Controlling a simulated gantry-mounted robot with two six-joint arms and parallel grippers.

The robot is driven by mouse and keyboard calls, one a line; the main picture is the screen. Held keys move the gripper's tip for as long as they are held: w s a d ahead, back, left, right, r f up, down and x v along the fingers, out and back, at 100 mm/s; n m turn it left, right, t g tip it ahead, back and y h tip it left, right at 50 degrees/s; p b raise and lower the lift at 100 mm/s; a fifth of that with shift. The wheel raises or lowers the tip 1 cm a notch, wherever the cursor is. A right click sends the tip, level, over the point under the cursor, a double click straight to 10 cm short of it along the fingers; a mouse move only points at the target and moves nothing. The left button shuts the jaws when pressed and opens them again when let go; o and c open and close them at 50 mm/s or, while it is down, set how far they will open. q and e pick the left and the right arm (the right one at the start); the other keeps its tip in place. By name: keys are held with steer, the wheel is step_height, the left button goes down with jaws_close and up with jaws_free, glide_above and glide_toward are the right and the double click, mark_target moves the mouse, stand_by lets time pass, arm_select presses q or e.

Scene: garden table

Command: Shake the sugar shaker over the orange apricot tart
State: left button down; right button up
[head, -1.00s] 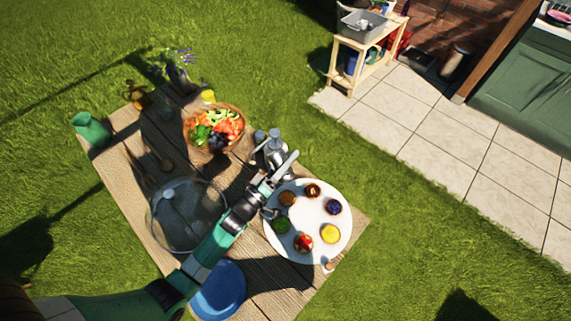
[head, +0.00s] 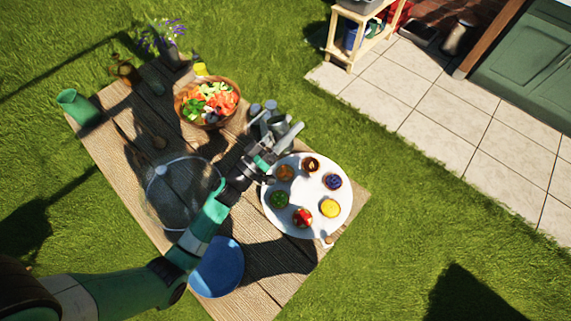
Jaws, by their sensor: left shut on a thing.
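My left gripper (head: 278,140) is shut on a grey metal shaker (head: 277,125), which is partly hidden by the fingers. It is at the upper left edge of a round white plate (head: 318,232). I cannot tell the shaker's exact tilt or its height above the table. The orange apricot tart (head: 286,173) appears to be the orange-brown one at the plate's upper left, just below the gripper in the picture. Several other tarts share the plate, including a blueberry one (head: 333,181), a yellow one (head: 330,208), a strawberry one (head: 302,217) and a green one (head: 279,198). My right gripper is not in view.
Small grey containers (head: 256,108) stand just behind the shaker. A salad bowl (head: 207,103), a clear mesh dome (head: 160,205), a blue plate (head: 217,268) and a green jug (head: 78,107) are on the wooden table (head: 272,290). Grass surrounds the table.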

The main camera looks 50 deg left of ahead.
arm_select(q)
step_height(320, 180, down, 4)
steer(key=shift+r, duration=0.2)
step_height(320, 180, up, 4)
steer(key=shift+s, duration=0.1)
steer(key=shift+r, duration=0.1)
step_height(320, 180, down, 5)
steer(key=shift+r, duration=0.2)
